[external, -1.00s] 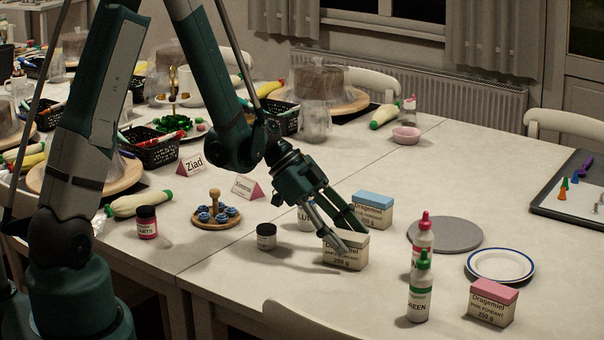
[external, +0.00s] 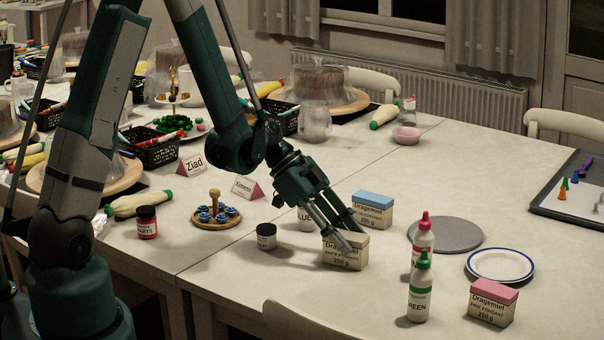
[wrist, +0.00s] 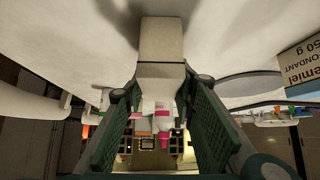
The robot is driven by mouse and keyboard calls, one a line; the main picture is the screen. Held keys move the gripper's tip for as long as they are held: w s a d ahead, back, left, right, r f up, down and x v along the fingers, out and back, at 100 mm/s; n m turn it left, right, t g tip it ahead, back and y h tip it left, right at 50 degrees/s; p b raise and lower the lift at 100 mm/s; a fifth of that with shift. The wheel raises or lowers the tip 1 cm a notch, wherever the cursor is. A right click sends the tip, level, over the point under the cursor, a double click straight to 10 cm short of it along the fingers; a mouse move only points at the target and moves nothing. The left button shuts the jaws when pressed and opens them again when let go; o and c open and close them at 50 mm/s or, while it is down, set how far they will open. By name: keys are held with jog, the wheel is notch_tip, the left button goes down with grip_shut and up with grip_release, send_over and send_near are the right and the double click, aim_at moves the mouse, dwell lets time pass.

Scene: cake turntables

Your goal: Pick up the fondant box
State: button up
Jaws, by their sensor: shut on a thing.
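A cream-topped fondant box (external: 345,254), labelled Dragemiel 250 g, stands upright on the table. My gripper (external: 348,238) reaches down to it from the upper left and is shut on its upper part, one finger on each side. In the wrist view the pale box (wrist: 161,42) sits between the two green fingers. The box appears to rest on the table. Two similar boxes stand apart: a blue-topped one (external: 372,213) just behind and a pink-topped one (external: 491,305) at the front right.
A small dark-lidded jar (external: 266,237) and a partly hidden white bottle (external: 305,220) stand close left of the gripper. A green-capped bottle (external: 419,290) and a red-capped bottle (external: 423,236) stand to the right. A grey disc (external: 446,234) and a plate (external: 500,265) lie farther right.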

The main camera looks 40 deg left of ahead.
aim_at(346, 235)
jog(key=shift+r, duration=0.1)
jog(key=shift+r+p, duration=1.35)
jog(key=shift+r, duration=3.55)
jog(key=shift+r, duration=0.1)
